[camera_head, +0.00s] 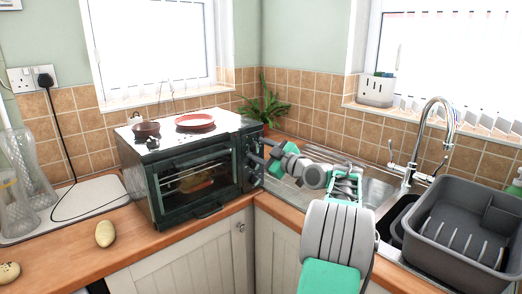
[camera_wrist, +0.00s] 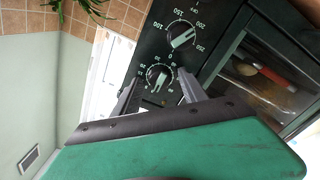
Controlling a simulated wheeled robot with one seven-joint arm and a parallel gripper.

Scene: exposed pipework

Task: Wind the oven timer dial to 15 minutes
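The dark green toaster oven (camera_head: 190,180) stands on the wooden counter, its control panel on the right of its front. In the wrist view, the timer dial (camera_wrist: 158,77) is a black knob with a light pointer, ringed by small numbers too fine to read surely. A larger temperature dial (camera_wrist: 181,37) with marks such as 100, 150 and 200 is beside it. My gripper (camera_wrist: 158,80) is open, its two fingers on either side of the timer dial with gaps visible. In the head view, my gripper (camera_head: 262,155) is at the control panel and partly covers the dials.
A small brown bowl (camera_head: 146,130) and a red plate (camera_head: 195,121) sit on the oven top. Food shows behind the oven's glass door (camera_head: 195,178). A sink tap (camera_head: 440,125) and a grey dish rack (camera_head: 465,220) are on the right.

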